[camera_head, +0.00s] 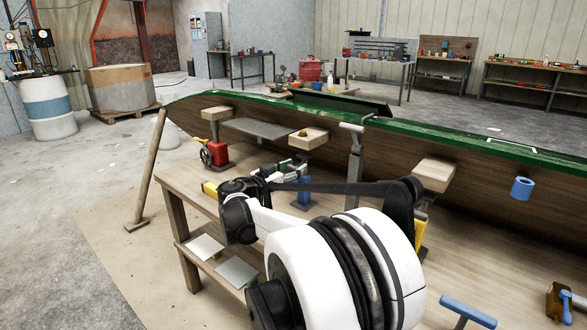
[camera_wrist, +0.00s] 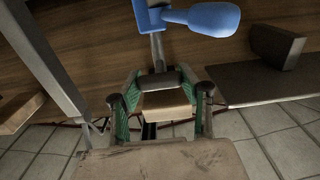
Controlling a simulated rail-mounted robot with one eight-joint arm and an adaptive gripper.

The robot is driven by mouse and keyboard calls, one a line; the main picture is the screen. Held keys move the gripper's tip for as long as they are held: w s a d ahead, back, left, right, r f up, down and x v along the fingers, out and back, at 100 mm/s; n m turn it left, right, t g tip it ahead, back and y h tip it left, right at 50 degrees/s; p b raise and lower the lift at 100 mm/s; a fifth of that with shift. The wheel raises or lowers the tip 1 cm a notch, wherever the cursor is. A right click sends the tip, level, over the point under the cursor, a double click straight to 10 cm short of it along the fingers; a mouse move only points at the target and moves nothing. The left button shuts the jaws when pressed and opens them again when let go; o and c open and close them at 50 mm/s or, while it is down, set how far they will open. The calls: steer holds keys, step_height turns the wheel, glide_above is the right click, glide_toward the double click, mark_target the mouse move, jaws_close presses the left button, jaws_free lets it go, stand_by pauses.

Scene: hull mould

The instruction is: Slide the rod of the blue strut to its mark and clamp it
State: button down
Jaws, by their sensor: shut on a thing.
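The blue strut (camera_head: 304,190) stands on the workbench, partly behind my arm. In the wrist view, its blue collar (camera_wrist: 148,16) and rounded blue clamp handle (camera_wrist: 205,18) are at the top. A thin grey rod (camera_wrist: 158,52) runs from the collar towards my gripper (camera_wrist: 160,86). My gripper's green-lined fingers are shut around the rod's end by a dark crosspiece. In the head view, my gripper (camera_head: 279,174) is just left of the strut. The exact contact is partly hidden, and I cannot make out the mark on the rod.
The green-rimmed hull mould (camera_head: 430,133) runs behind the bench (camera_head: 165,180). A grey post (camera_head: 354,165) stands right of the strut, and a red jack (camera_head: 216,153) stands left. Wooden pads (camera_head: 435,174) are nearby. A blue T-handle (camera_head: 468,312) is in the foreground.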

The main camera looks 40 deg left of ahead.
steer(key=shift+r+p, duration=0.9)
steer(key=shift+r, duration=0.85)
steer(key=c, duration=1.1)
jaws_free()
steer(key=shift+o, duration=0.3)
steer(key=shift+s, duration=0.15)
steer(key=s, duration=1.1)
steer(key=shift+s, duration=0.4)
steer(key=shift+a, duration=0.1)
